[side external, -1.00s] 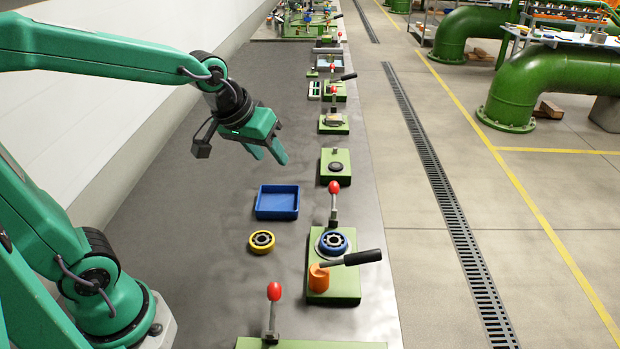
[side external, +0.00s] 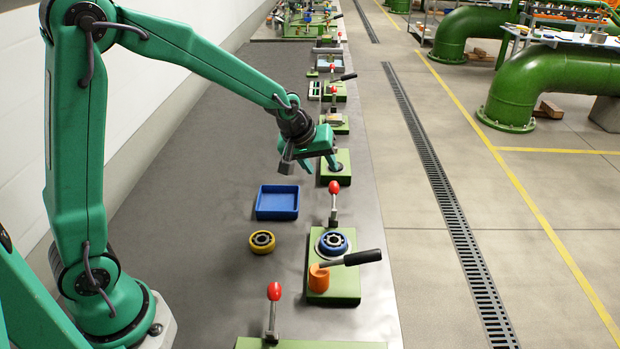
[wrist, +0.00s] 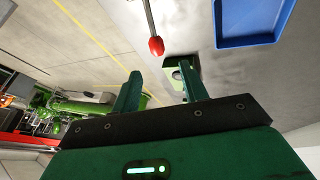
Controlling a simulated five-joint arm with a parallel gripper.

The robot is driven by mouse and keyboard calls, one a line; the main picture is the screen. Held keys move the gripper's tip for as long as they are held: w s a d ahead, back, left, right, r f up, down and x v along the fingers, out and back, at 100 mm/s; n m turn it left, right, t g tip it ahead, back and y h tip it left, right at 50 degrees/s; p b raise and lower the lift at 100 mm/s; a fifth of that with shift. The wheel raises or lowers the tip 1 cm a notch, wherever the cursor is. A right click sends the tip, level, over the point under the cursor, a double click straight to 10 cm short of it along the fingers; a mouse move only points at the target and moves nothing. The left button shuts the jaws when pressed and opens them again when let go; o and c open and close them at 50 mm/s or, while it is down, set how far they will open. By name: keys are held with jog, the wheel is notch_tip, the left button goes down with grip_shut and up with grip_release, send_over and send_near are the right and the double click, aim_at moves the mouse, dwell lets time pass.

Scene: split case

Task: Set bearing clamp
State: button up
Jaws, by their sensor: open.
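In the side view a green fixture plate (side external: 342,287) holds a blue bearing (side external: 333,242) with a dark centre. Behind it a clamp lever with a red knob (side external: 333,188) stands upright; the knob also shows in the wrist view (wrist: 156,46). An orange cup-like part (side external: 318,278) with a black handle (side external: 362,257) sits at the plate's front. My gripper (side external: 333,167) is open and empty, farther back than the knob. It hangs over a small green block (side external: 342,178), which shows between and beyond the fingers in the wrist view (wrist: 168,74); contact is unclear.
A yellow bearing (side external: 262,242) and a blue tray (side external: 278,214) lie left of the plate. Another red-knobbed lever (side external: 274,292) stands at the front. More green fixtures with levers line the bench behind. The bench's left side is clear.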

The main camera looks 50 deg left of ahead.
aim_at(332, 183)
jog(key=shift+f, duration=0.1)
jog(key=shift+d+x, duration=0.2)
jog(key=shift+x, duration=3.6)
grip_shut()
